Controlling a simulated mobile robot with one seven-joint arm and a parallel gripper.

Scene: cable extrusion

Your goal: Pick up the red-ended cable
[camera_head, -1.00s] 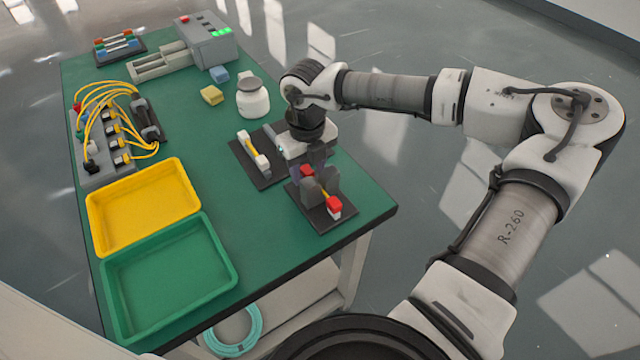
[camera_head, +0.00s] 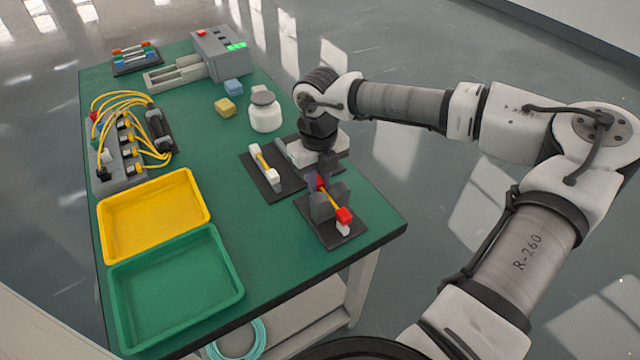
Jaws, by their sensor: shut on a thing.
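The red-ended cable (camera_head: 345,215) has a yellow middle and lies along its dark stand (camera_head: 333,237) at the near right of the green table. Its near red end shows above a white support. Its far red end is partly hidden under my gripper (camera_head: 321,180). My gripper points down over the stand and is shut on the cable. The cable appears slightly raised above the stand. Grey blocks show on either side of the cable. The exact contact of the fingertips is too small to tell.
A white-ended cable (camera_head: 264,161) lies on a dark stand to the left. A white jar (camera_head: 265,116) stands behind it. A yellow tray (camera_head: 202,180) and a green tray (camera_head: 236,273) fill the table's near left. The green table (camera_head: 285,250) is clear between trays and stands.

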